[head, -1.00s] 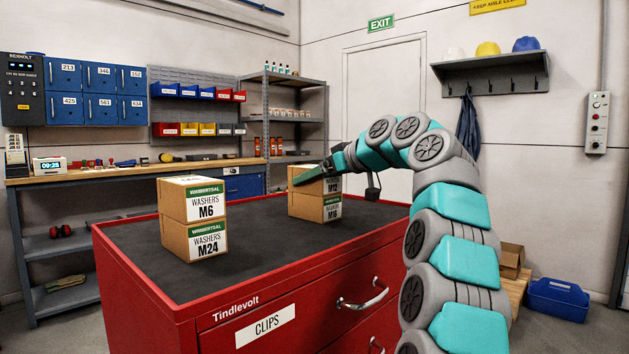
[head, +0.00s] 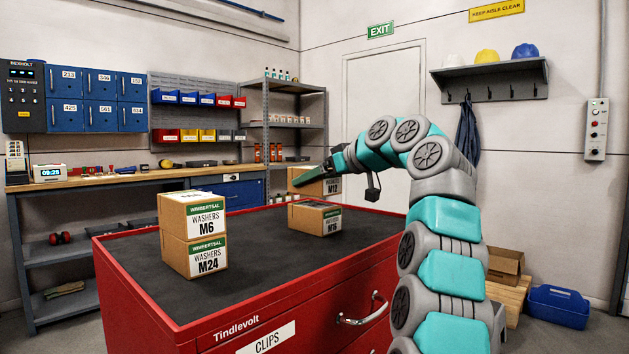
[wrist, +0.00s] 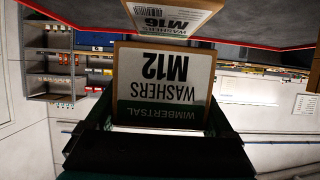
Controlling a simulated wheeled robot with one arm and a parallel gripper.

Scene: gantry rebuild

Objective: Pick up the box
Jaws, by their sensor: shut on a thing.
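My gripper (head: 325,169) is shut on the M12 washers box (head: 316,187), a brown carton with a white and green label. It holds the box in the air, a little above the M16 washers box (head: 316,218), with a gap between them. In the wrist view the M12 box (wrist: 165,85) fills the middle between the fingers, its label upside down, and the M16 box (wrist: 165,18) shows at the top edge. On the left of the cabinet top, the M6 washers box (head: 192,213) rests on the M24 washers box (head: 194,255).
The red cabinet (head: 220,333) has a dark top with clear room between and around the stacks. A workbench (head: 110,180) and a shelving unit (head: 296,125) stand behind it.

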